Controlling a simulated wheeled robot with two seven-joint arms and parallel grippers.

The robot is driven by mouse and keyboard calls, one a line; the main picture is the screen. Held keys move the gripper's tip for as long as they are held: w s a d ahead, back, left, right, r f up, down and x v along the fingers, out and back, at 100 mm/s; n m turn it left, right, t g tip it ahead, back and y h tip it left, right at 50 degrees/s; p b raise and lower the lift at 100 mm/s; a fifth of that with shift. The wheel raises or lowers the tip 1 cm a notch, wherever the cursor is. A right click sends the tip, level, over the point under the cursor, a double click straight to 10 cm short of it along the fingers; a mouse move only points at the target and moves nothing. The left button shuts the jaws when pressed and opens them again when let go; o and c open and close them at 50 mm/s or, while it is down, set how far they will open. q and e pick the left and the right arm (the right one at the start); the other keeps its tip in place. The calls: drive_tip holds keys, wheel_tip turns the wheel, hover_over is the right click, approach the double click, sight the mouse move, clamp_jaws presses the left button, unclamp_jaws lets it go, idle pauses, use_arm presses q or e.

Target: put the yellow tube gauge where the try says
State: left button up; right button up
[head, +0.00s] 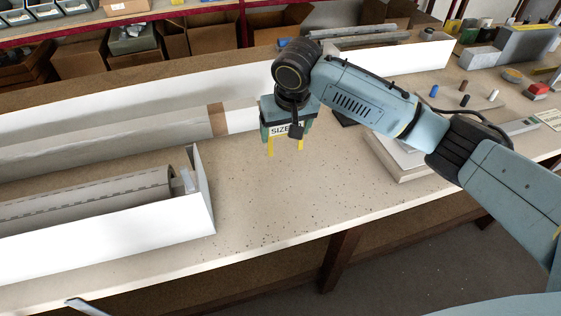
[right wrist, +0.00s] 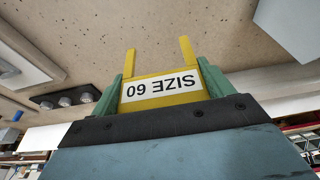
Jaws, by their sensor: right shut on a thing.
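The yellow tube gauge (head: 271,148) is a two-pronged fork with a white label, and it hangs prongs down above the bench. In the right wrist view the gauge (right wrist: 187,97) shows its label upside down, reading SIZE 60. My right gripper (right wrist: 160,88) has green fingers shut on the sides of the gauge. In the head view the right gripper (head: 287,125) is over the middle of the bench, apart from the tube (head: 90,195). That grey tube lies in an open white box at left.
The white box (head: 110,243) fills the left front of the bench. A wrapped long roll (head: 110,140) lies behind it. Pale flat boards (head: 400,160) lie right of the gripper. Small coloured pegs (head: 434,91) stand farther right. The front middle of the bench (head: 265,205) is clear.

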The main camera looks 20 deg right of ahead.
drive_tip(key=f, duration=0.6)
drive_tip(key=f+b, duration=0.1)
drive_tip(key=f, duration=0.2)
drive_tip(key=shift+s+f, duration=0.15)
drive_tip(key=shift+s, duration=0.15)
drive_tip(key=shift+f, duration=0.1)
use_arm(q)
drive_tip(key=shift+s+f, duration=0.25)
drive_tip(key=shift+s, duration=0.4)
drive_tip(key=shift+s+f, duration=0.25)
drive_tip(key=shift+s, duration=0.35)
drive_tip(key=shift+s, duration=0.1)
use_arm(e)
drive_tip(key=shift+f, duration=0.15)
drive_tip(key=o, duration=0.9)
use_arm(q)
drive_tip(key=shift+s+a+g, duration=0.1)
drive_tip(key=shift+s+g, duration=0.2)
drive_tip(key=shift+s, duration=0.15)
